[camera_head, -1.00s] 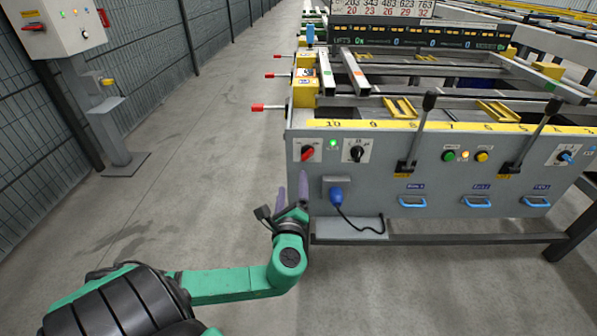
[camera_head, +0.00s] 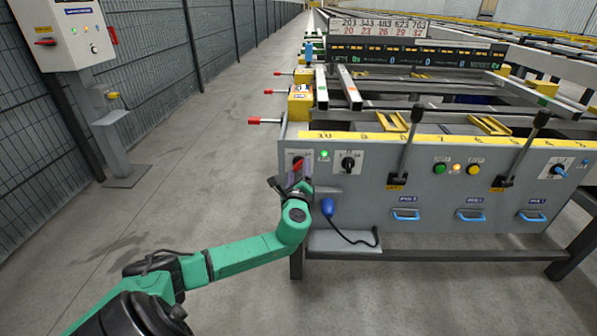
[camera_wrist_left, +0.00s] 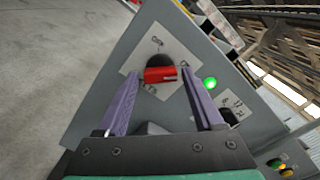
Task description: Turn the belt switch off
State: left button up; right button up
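The belt switch is a red rotary handle (camera_wrist_left: 160,75) on a white plate, at the left end of the grey panel (camera_head: 380,205). In the head view the switch (camera_head: 297,165) is partly hidden behind my left gripper (camera_head: 292,182). The wrist view shows the purple fingers of my left gripper (camera_wrist_left: 160,100) apart, with the red handle beyond and between their tips. I cannot tell whether the fingers touch it. A lit green lamp (camera_wrist_left: 210,84) is right of the switch. My right gripper is not in view.
A black rotary switch (camera_head: 348,163) is right of the red one. A blue plug (camera_head: 327,207) with a black cable is below it. Two black levers (camera_head: 408,150) (camera_head: 524,150) stand farther right. A red-tipped rod (camera_head: 262,120) sticks out left.

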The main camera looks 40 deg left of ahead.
pick_arm(q)
grip_shut()
jog(key=shift+f, duration=0.1)
jog(key=shift+n, duration=0.3)
jog(key=shift+f+n+b, duration=0.1)
jog(key=shift+n+b, duration=0.3)
jog(key=shift+b, duration=0.15)
pick_arm(e)
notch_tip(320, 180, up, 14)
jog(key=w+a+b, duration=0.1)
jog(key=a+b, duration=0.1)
jog(key=b, duration=0.4)
pick_arm(q)
jog(key=shift+n+b, duration=1.6)
jog(key=shift+n, duration=6.8)
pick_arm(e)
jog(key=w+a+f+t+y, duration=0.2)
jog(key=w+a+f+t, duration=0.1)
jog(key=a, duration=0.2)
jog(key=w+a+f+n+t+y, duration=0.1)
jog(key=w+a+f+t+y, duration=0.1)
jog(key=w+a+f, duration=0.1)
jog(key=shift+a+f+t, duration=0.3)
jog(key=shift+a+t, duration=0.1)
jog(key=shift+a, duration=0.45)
